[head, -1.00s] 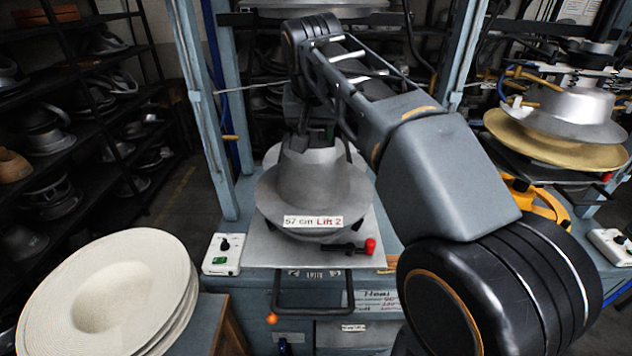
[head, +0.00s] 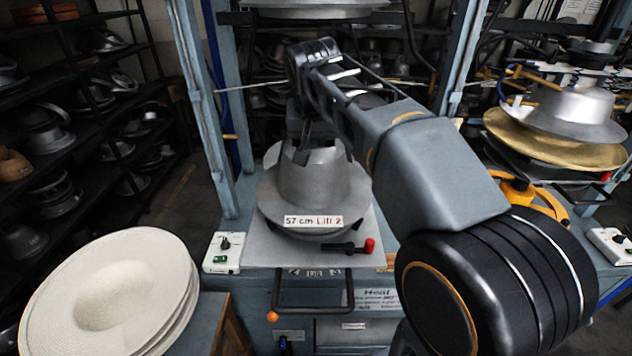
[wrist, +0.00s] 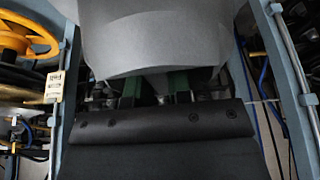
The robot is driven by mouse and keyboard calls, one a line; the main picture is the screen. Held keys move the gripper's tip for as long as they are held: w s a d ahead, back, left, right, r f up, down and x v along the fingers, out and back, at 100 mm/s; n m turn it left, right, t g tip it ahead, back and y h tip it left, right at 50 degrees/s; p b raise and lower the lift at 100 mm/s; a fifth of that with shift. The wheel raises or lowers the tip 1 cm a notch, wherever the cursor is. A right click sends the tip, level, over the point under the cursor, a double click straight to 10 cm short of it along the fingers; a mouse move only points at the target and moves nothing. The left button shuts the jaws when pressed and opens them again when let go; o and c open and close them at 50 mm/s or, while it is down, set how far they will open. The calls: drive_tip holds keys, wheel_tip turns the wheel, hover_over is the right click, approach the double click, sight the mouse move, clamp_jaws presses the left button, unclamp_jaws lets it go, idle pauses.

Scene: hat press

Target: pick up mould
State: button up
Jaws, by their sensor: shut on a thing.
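The mould (head: 312,187) is a grey metal hat-shaped form with a wide brim. It sits on the press plate (head: 257,240) in the middle of the head view, behind a label reading "57 cm Lift 2". My gripper (head: 301,156) is at the top rim of the mould's crown, shut on it. The wrist view shows the mould's grey curved surface (wrist: 150,40) large and close, against my gripper's green fingers (wrist: 154,86). The fingertips are hidden behind the mould there. In the head view my wrist hides part of the crown's back.
A stack of pale straw hats (head: 110,290) stands at the lower left. A blue press frame (head: 207,110) rises around the mould. A red-tipped lever (head: 368,246) lies in front. Another press with a metal mould (head: 565,110) is at right; dark shelves (head: 90,110) hold moulds at left.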

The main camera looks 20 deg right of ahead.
clamp_jaws()
drive_tip(key=shift+r, duration=0.15)
